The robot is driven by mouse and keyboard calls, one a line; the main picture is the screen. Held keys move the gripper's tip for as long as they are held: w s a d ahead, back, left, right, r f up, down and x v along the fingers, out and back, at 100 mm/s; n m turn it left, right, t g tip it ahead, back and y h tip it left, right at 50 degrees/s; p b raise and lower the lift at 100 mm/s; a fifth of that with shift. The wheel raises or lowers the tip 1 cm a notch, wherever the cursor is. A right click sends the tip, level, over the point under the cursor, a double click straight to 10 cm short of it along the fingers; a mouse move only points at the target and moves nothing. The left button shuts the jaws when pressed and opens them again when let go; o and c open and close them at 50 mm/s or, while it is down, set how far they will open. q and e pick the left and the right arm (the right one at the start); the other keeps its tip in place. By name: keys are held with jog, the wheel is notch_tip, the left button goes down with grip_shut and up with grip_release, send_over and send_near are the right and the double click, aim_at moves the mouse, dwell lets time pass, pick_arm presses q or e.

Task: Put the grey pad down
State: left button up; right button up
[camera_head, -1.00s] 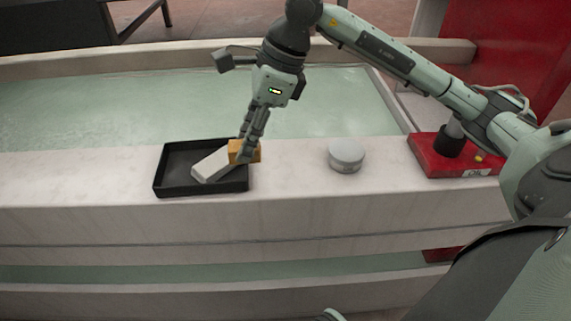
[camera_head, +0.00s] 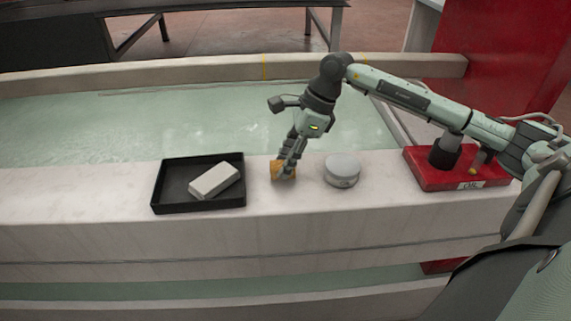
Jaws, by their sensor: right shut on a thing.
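The grey pad (camera_head: 215,181), a pale rectangular block, lies in the black tray (camera_head: 199,210), slightly slanted, with nothing gripping it. My right gripper (camera_head: 285,168) is to the right of the tray, pointing down over the pale ledge. It is shut on a small orange block (camera_head: 276,170), partly hidden by the fingers. I cannot tell whether the block touches the ledge. My left gripper is not in view.
A round grey puck-like thing (camera_head: 342,172) sits on the ledge just right of my right gripper. A red box (camera_head: 428,174) with a black knob stands farther right. Greenish water or glass (camera_head: 180,125) lies behind the ledge. The ledge left of the tray is clear.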

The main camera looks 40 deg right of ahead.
jog(key=shift+f, duration=0.85)
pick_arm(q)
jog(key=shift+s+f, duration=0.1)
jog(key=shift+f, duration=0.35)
pick_arm(e)
jog(key=shift+f, duration=0.1)
jog(key=o, duration=0.8)
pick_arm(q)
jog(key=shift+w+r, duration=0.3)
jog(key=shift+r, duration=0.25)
pick_arm(e)
jog(key=shift+o, duration=0.2)
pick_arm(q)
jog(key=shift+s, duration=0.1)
